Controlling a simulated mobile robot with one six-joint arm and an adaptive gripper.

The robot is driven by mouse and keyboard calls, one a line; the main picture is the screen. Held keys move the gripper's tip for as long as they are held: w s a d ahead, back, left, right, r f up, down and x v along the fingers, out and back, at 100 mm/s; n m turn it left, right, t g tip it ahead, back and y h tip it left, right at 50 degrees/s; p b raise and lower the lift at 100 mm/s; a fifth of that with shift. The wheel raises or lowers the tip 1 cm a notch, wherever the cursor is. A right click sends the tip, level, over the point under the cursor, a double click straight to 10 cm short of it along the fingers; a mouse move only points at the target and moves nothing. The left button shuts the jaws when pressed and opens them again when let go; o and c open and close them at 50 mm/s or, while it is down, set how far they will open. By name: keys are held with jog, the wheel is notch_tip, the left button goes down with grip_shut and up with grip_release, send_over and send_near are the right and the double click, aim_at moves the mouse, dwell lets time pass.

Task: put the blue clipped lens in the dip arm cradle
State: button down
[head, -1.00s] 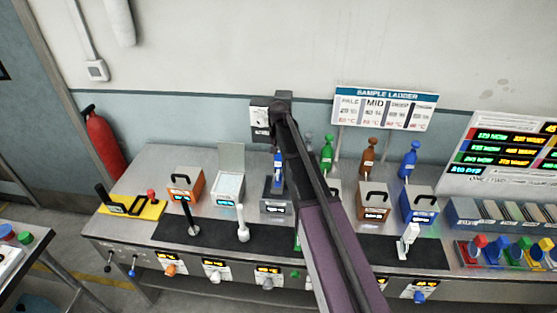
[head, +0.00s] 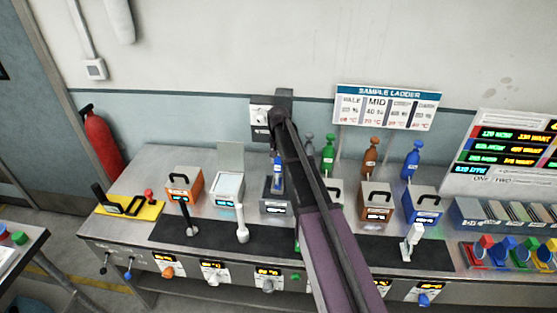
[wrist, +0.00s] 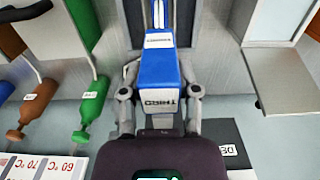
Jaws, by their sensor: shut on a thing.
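My gripper (wrist: 160,92) is shut on the blue clipped lens (wrist: 157,75) in the wrist view, one finger on each side. The lens is a blue block with white labels, one reading THIRD. A narrow blue and pale part continues above it, between grey uprights (wrist: 182,30). In the head view, a small blue piece (head: 277,172) shows just above a dark grey box (head: 276,197), left of my arm; my fingers cannot be made out there. I cannot tell which part is the dip arm cradle, nor whether the lens touches it.
Orange (head: 184,181), white (head: 228,187), brown (head: 376,200) and blue (head: 421,204) boxes line the steel bench. Green (head: 328,152), brown (head: 371,155) and blue (head: 412,160) bottles stand behind. Black and white levers stand in front. The sample ladder sign (head: 387,108) is at the back.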

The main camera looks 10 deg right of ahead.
jog(key=shift+f, duration=0.2)
jog(key=shift+c, duration=1.7)
grip_release()
jog(key=shift+r, duration=0.15)
notch_tip(320, 180, up, 12)
jog(key=p, duration=1.2)
jog(key=s+n, duration=0.3)
jog(key=s, duration=2.6)
jog(key=shift+n, duration=0.3)
jog(key=shift+d, duration=0.1)
